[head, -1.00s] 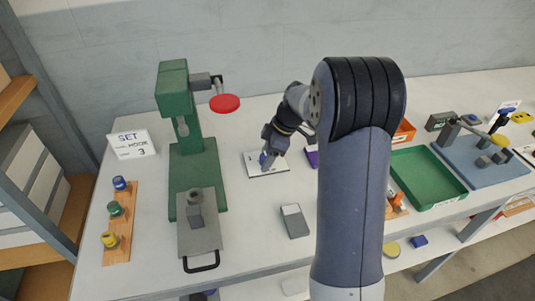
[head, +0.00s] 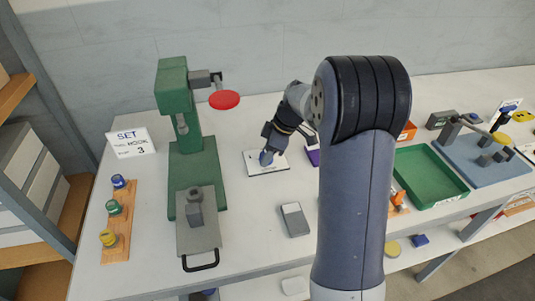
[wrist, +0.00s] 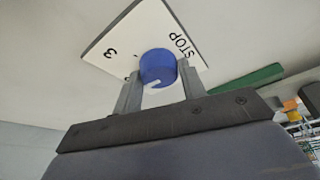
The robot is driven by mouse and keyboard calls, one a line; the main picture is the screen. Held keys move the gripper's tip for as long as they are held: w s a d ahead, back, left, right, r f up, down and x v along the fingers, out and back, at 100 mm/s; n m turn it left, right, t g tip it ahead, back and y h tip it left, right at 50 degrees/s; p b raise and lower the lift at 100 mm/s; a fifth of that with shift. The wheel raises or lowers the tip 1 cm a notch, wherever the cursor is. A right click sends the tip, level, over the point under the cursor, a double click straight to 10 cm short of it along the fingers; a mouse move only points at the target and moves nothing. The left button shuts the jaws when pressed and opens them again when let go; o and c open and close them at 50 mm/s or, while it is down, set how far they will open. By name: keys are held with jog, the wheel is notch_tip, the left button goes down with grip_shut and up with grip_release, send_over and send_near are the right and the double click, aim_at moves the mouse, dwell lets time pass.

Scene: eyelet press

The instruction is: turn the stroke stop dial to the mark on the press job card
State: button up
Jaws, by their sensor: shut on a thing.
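The stroke stop dial is a blue round knob (wrist: 158,66) with a white mark on its face. It sits on a white plate (wrist: 108,42) printed with "STOP" and a "3"; other print is partly hidden. My gripper (wrist: 160,84) is shut on the dial, one finger on each side. In the head view my gripper (head: 270,150) reaches down to the white plate (head: 282,168) right of the press. The job card (head: 131,142) stands at the left and reads "SET", a line with "HOOK", and "3". I cannot tell exactly which mark the dial points to.
The green press (head: 175,125) with a red disc (head: 224,99) stands left of the plate. A grey box (head: 295,219) lies in front. A green tray (head: 428,176) is at the right. A wooden strip (head: 117,235) with coloured knobs lies at the left.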

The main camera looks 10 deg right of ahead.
jog(key=m+t+b, duration=0.1)
jog(key=m, duration=0.1)
jog(key=m+h+b, duration=0.1)
jog(key=m, duration=0.2)
jog(key=shift+s+a+t, duration=0.1)
jog(key=shift+t, duration=0.3)
jog(key=m+h, duration=0.1)
jog(key=m, duration=0.3)
jog(key=shift+t, duration=0.4)
jog(key=shift+m+h, duration=0.5)
jog(key=shift+m, duration=0.3)
jog(key=o, duration=1)
jog(key=shift+c, duration=0.2)
jog(key=a+v, duration=0.1)
jog(key=v, duration=0.9)
jog(key=shift+s+d+r+p, duration=0.25)
jog(key=shift+d+r+p, duration=0.1)
jog(key=shift+d+p, duration=0.1)
jog(key=shift+f, duration=0.1)
